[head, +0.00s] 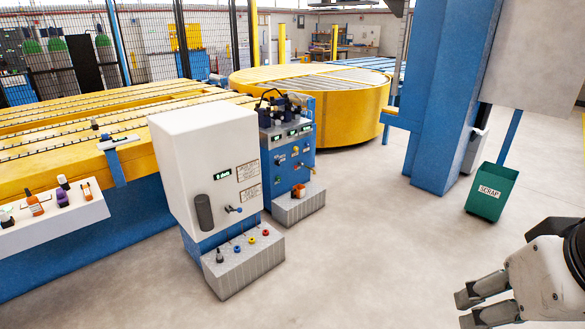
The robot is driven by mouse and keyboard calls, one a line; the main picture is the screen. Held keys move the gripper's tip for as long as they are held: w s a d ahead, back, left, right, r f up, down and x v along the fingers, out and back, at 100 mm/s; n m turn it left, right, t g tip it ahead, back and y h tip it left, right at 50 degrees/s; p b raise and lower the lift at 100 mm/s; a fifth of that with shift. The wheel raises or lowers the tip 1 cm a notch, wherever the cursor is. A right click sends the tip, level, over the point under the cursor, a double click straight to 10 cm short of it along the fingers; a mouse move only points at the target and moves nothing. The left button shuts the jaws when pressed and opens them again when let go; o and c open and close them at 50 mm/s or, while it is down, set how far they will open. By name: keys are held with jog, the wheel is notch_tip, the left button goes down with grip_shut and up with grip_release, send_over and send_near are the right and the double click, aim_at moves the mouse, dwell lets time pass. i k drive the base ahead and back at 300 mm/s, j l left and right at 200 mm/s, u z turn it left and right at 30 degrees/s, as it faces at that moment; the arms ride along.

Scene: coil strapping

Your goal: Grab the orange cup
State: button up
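A small orange cup-like object (298,191) sits on the grey ridged ledge at the foot of the rear blue control cabinet, near the picture's middle. It is small in view, so its details are hard to tell. My gripper (466,310) is at the bottom right, pointing left. Its two fingers are apart with nothing between them. It is far to the right of the orange object and touches nothing.
A white cabinet (190,150) stands left of the blue control cabinet (307,135). A white shelf (60,222) at the left holds several small bottles. A green scrap bin (492,198) stands at right by a blue column (445,100). The middle floor is clear.

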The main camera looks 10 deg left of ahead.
aim_at(297, 192)
jog(key=i+l+u, duration=0.1)
jog(key=i, duration=0.5)
jog(key=i+l+u, duration=0.1)
jog(key=i, duration=0.45)
jog(key=i+l+u, duration=0.1)
jog(key=i+l, duration=0.15)
jog(key=i, duration=0.3)
jog(key=i+l+u, duration=0.15)
jog(key=i, duration=0.45)
jog(key=i+l+u, duration=0.1)
jog(key=i+l, duration=0.3)
jog(key=i+l+u, duration=0.1)
jog(key=i+l, duration=0.25)
jog(key=i, duration=0.3)
